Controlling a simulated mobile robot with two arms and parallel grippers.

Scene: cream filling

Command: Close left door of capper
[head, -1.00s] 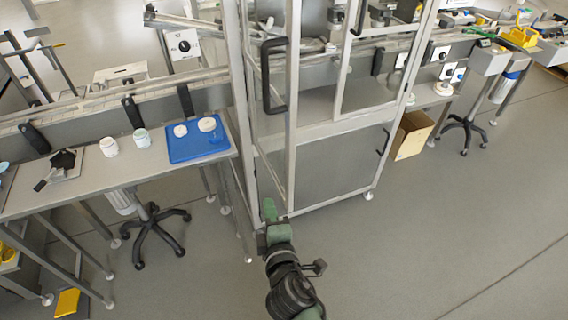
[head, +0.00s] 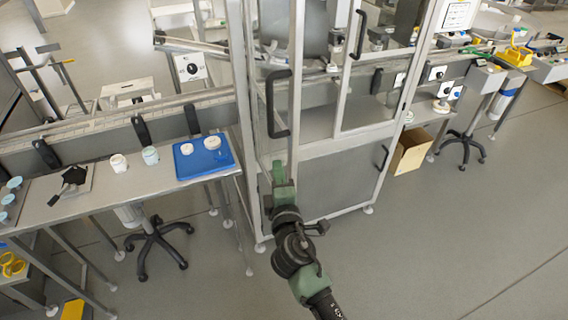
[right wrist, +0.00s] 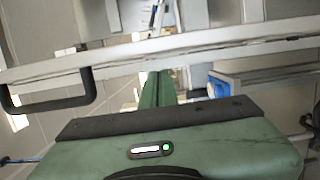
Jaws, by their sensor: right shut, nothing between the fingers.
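The capper is a tall metal-framed cabinet (head: 345,128) with clear panels. Its left door (head: 294,60), with a black bar handle (head: 278,105), appears to stand ajar; its exact angle is hard to tell. My right gripper (head: 279,166) is shut and empty, below the handle and by the lower part of the door. In the right wrist view, the green fingers (right wrist: 158,88) point at a pale door frame bar (right wrist: 200,42), with the black handle (right wrist: 50,103) to the left. I cannot tell whether fingers and bar touch. My left gripper is out of view.
To the left, a table (head: 120,188) carries a blue tray (head: 203,172) with white containers and two jars. A wheeled stool base (head: 158,240) stands below it. A cardboard box (head: 411,152) stands right of the capper. The floor in front is clear.

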